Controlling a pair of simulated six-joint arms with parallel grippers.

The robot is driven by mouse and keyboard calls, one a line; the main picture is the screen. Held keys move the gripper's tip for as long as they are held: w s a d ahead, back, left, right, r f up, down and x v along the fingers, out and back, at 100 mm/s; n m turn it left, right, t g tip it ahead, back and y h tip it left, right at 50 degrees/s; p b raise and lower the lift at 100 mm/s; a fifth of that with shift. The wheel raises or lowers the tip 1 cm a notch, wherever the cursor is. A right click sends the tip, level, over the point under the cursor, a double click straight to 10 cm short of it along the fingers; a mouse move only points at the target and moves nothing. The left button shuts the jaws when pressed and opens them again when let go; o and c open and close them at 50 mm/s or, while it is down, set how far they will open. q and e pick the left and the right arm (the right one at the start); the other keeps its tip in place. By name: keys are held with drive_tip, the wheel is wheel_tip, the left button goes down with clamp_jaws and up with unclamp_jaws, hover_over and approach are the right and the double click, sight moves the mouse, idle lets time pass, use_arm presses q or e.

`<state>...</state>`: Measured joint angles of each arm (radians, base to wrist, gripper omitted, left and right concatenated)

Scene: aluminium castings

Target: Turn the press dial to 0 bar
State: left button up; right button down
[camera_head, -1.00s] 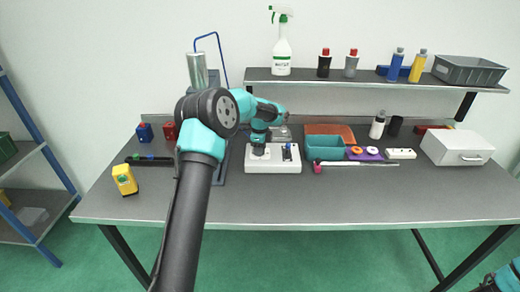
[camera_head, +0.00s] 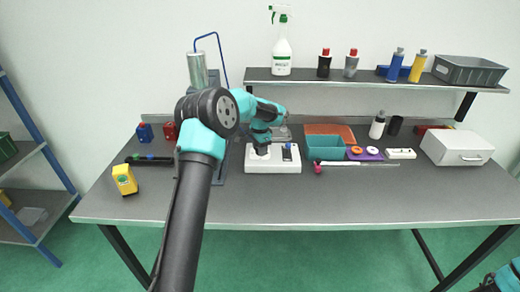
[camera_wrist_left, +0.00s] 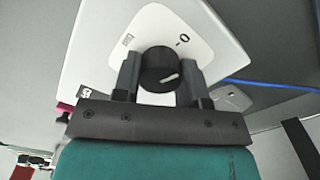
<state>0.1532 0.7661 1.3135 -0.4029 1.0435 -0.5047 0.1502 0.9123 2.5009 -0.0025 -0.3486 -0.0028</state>
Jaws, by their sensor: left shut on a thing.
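A white press panel (camera_head: 275,167) sits on the table near its middle. In the left wrist view the panel (camera_wrist_left: 210,45) carries a round black dial (camera_wrist_left: 157,60) with a white pointer line near its lower right edge. A printed 0 with a tick stands to the upper right of the dial, and the pointer is not lined up with it. My left gripper (camera_wrist_left: 160,77) is shut on the dial, one finger on each side. In the head view my left gripper (camera_head: 262,150) is over the panel's left part. Only a bit of my right arm shows; its gripper is out of view.
A teal bin (camera_head: 325,148) and a purple tray (camera_head: 364,155) stand right of the panel. A rod with a pink end (camera_head: 355,164) lies before them. A yellow device (camera_head: 124,179) stands at left. The front of the table is clear.

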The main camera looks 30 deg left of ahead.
use_arm(q)
drive_tip(key=shift+n, duration=1.6)
drive_tip(key=o, duration=0.9)
wheel_tip(320, 180, up, 18)
drive_tip(key=shift+f, duration=0.25)
drive_tip(key=shift+a, duration=0.1)
